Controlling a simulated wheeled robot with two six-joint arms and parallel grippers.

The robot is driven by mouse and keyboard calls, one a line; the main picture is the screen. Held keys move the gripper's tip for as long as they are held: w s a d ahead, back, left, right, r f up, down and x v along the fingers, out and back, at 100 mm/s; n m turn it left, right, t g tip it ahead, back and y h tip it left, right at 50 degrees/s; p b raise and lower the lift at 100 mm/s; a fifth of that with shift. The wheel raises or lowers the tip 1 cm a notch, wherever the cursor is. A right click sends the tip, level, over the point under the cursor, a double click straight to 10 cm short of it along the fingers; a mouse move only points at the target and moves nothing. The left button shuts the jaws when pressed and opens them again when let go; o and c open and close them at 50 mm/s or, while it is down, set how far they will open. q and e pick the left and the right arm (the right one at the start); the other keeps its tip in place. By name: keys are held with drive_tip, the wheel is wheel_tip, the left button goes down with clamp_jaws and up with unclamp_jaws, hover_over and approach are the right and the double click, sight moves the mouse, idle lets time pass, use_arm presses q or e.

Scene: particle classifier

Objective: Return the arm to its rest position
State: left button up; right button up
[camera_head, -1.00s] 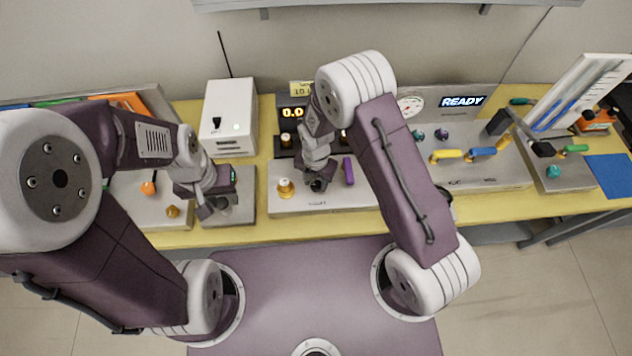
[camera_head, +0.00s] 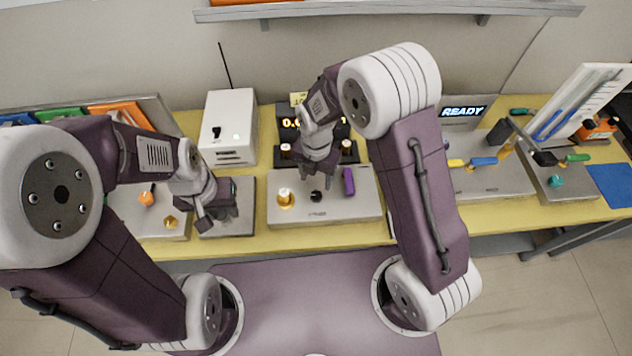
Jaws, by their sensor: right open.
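My right arm comes in from the right, bent at a raised white elbow. Its gripper (camera_head: 317,177) is open, pointing down above the middle grey tray (camera_head: 340,211), between a gold knobbed part (camera_head: 285,197) and a purple piece (camera_head: 348,181). I see nothing between its fingers. My left gripper (camera_head: 218,217) hangs over a smaller grey plate (camera_head: 240,226) to the left of that tray. Its fingers point down and are partly hidden by its own wrist, so its opening is unclear.
A white box (camera_head: 228,128) with an antenna stands behind my left gripper. To the right are a READY panel (camera_head: 463,112), coloured handles (camera_head: 483,161) and a tilted white rack (camera_head: 575,105).

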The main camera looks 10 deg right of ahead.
idle(0.4)
drive_tip(key=d+r+m+t, duration=0.2)
drive_tip(key=d+r+m, duration=0.45)
drive_tip(key=d, duration=0.25)
drive_tip(key=s+d+m, duration=0.4)
drive_tip(key=s+m, duration=0.6)
drive_tip(key=m, duration=1.3)
drive_tip(key=shift+s+m+g+b, duration=0.3)
drive_tip(key=shift+s+m+g, duration=0.05)
drive_tip(key=shift+s+g, duration=0.05)
drive_tip(key=shift+w+a, duration=0.1)
